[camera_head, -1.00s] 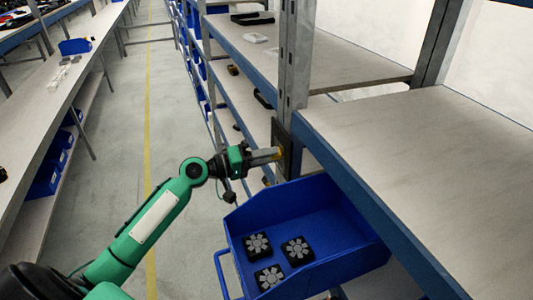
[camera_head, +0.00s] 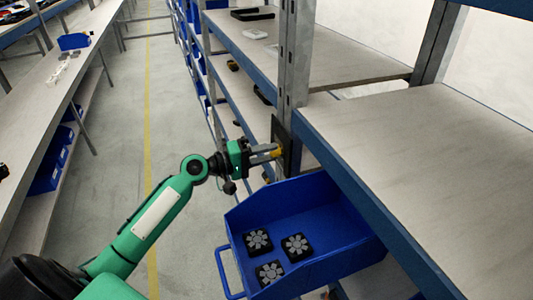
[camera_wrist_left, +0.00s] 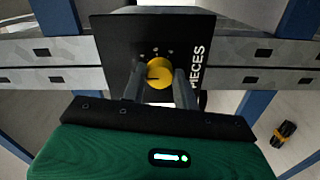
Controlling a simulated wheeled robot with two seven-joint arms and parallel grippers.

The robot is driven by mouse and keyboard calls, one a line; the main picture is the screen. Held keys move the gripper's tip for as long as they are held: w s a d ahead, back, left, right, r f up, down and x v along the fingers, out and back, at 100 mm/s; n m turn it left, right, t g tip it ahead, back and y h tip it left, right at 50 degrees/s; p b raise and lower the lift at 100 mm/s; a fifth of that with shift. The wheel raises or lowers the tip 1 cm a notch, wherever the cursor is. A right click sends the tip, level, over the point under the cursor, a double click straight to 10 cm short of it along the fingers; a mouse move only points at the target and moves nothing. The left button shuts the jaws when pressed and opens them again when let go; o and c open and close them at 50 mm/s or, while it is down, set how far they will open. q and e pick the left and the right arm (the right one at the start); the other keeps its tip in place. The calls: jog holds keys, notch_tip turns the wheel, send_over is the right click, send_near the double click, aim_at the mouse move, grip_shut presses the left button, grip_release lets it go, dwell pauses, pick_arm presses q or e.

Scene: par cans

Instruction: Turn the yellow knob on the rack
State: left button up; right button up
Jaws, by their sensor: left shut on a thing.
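The yellow knob (camera_wrist_left: 159,73) sits on a black panel (camera_wrist_left: 115,45) fixed to the rack's upright post. In the left wrist view it lies between my left gripper's two fingers (camera_wrist_left: 160,88), with a dark mark on its left side. In the head view my left gripper (camera_head: 268,154) reaches from the left to the knob (camera_head: 279,152), which is partly hidden by the fingers. The gripper is shut on the knob. My right gripper is in neither view.
A blue bin (camera_head: 328,205) holding several black parts with grey tops sits just below my left gripper. A shelf (camera_head: 430,150) extends to the right. An open aisle floor with a yellow line (camera_head: 148,120) lies to the left.

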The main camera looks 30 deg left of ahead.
pick_arm(q)
jog(key=o, duration=1)
jog(key=shift+a, duration=0.1)
jog(key=shift+c, duration=0.2)
jog(key=shift+s+a+f, duration=0.1)
jog(key=shift+s, duration=0.05)
jog(key=b+v, duration=0.6)
jog(key=v, duration=0.7)
jog(key=shift+s+a, duration=0.15)
jog(key=shift+s, duration=0.05)
